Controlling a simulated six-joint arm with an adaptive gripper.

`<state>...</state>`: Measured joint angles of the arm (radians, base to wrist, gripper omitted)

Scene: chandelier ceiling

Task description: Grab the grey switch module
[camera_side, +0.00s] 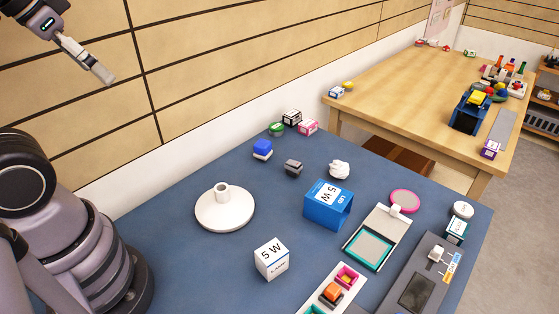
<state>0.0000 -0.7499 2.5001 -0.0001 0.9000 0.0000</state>
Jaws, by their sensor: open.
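A small grey block, which looks like the grey switch module (293,168), sits on the blue table (175,255) near its middle back. It is dark grey with a lighter top part; fine detail is too small to tell. My gripper (100,72) is high at the upper left, in front of the wood-panelled wall. It is open and empty, far above and to the left of the grey module, touching nothing.
Near the module are a blue-and-white block (262,150), a crumpled white piece (339,169), a blue box (328,204) and a white round base (225,207). A white box (271,259) stands in front. A larger grey device (425,279) lies front right.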

